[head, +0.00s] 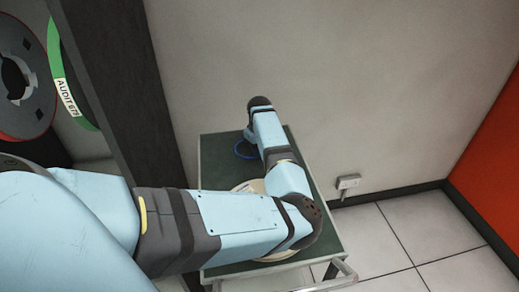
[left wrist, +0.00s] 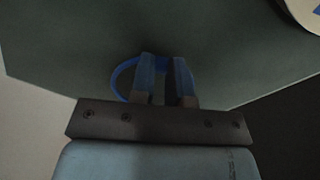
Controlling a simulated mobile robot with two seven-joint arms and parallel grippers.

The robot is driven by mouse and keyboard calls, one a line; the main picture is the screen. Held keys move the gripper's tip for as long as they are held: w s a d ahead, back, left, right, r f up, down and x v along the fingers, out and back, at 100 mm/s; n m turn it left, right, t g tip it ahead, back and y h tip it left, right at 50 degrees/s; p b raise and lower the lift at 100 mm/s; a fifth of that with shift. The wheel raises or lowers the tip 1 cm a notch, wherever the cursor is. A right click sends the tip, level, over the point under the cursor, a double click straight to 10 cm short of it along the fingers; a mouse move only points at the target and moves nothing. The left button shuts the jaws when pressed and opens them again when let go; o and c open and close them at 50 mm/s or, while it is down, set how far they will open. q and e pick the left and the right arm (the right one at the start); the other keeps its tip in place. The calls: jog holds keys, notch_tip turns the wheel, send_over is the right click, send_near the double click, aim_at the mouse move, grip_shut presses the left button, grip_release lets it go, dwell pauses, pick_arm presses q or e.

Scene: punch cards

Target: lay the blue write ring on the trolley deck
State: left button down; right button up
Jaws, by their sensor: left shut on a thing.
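The blue write ring (head: 240,152) shows in the head view at the far part of the dark green trolley deck (head: 215,168), partly hidden by my left arm. In the left wrist view the ring (left wrist: 118,78) passes between the fingers of my left gripper (left wrist: 166,66), which is shut on it. The deck (left wrist: 70,50) fills the background there. The ring is over the deck, close to its surface; I cannot tell whether it touches. In the head view the fingers of my left gripper are mostly hidden by the wrist. My right gripper is out of view.
A cream round thing (head: 282,254) lies on the deck, mostly under my left arm; its edge shows in the left wrist view (left wrist: 303,12). The trolley stands by a grey wall with a socket (head: 348,182). A dark upright panel (head: 120,90) and reels, one labelled AUDIT (head: 68,97), are left.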

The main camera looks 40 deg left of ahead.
pick_arm(q)
jog(key=shift+f, duration=0.45)
jog(key=shift+p, duration=0.85)
jog(key=shift+f, duration=0.4)
dwell(0.5)
jog(key=c, duration=1)
grip_release()
jog(key=shift+c, duration=0.2)
jog(key=shift+c, duration=1)
